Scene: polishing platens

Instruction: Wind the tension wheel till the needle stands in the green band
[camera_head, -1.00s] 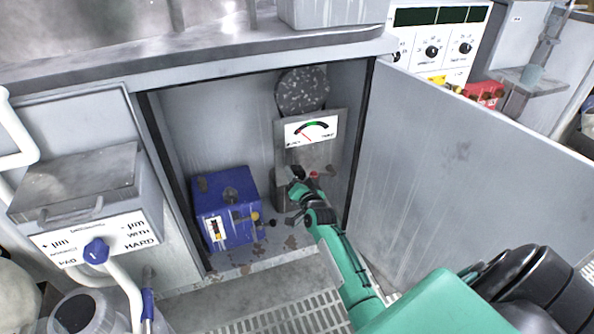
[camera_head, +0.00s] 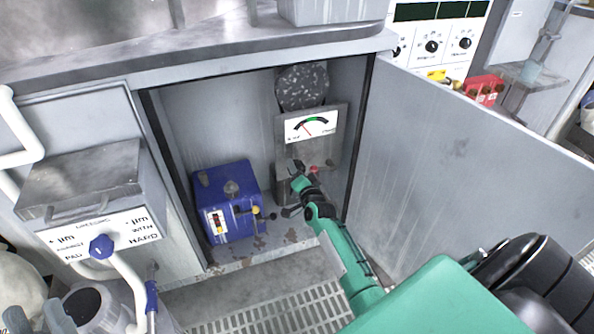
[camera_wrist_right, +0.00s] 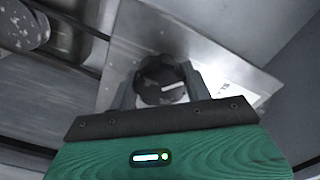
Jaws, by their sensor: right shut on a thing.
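The gauge (camera_head: 311,126) is a white dial on a grey metal housing inside the open cabinet. Its green band is near the top of the arc, and its red needle leans up and left, left of that band. The tension wheel (camera_wrist_right: 160,80) is a dark, lobed knob with a pale mark, seen in the right wrist view. My right gripper (camera_wrist_right: 158,92) is shut on it, with one finger at each side. In the head view my right gripper (camera_head: 294,182) is in front of the housing below the gauge and largely hides the wheel.
A blue box (camera_head: 228,200) with a yellow knob stands on the cabinet floor, left of my right gripper. The open door (camera_head: 455,165) is right of my arm. A speckled disc (camera_head: 302,87) is above the gauge. A small red part (camera_head: 315,169) is close to the gripper.

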